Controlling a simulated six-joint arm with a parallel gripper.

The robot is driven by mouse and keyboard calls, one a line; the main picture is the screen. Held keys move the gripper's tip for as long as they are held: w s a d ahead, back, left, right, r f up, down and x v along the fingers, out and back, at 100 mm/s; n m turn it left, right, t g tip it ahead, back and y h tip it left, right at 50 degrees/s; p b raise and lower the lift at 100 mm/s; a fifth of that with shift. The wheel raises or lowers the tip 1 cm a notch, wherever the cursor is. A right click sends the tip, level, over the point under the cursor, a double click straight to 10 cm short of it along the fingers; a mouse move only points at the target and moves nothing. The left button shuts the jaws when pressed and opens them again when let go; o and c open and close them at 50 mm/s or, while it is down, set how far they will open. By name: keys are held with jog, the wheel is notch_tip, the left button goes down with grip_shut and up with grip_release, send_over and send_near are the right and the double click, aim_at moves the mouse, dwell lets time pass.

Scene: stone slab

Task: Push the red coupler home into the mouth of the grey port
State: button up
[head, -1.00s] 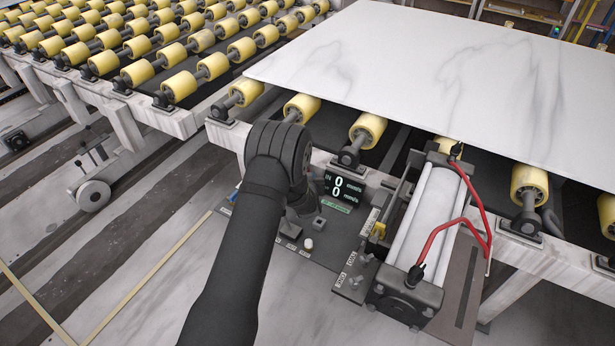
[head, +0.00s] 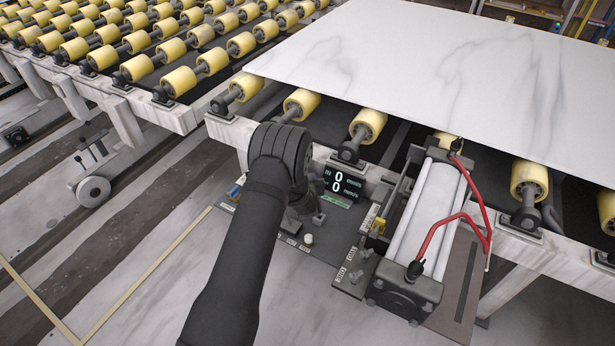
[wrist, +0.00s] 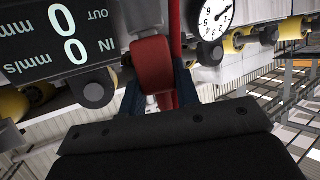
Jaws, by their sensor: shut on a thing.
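In the wrist view the red coupler (wrist: 153,62) sits between the dark blue fingers of my gripper (wrist: 160,92), which is shut on it. A red strip like a hose runs up past its right side in the wrist view. In the head view my dark arm covers the gripper and the coupler, so neither can be made out there.
A digital display (head: 344,185) reads zeros; it also shows in the wrist view (wrist: 60,35), near a round dial gauge (wrist: 215,17). A cylinder with red hoses (head: 428,220) stands right of my arm. Yellow rollers (head: 368,125) and a pale slab (head: 400,60) lie behind.

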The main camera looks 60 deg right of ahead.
jog(key=o, duration=1.1)
jog(key=shift+o, duration=0.2)
jog(key=shift+a, duration=0.1)
jog(key=v, duration=1.7)
jog(key=x, duration=1.7)
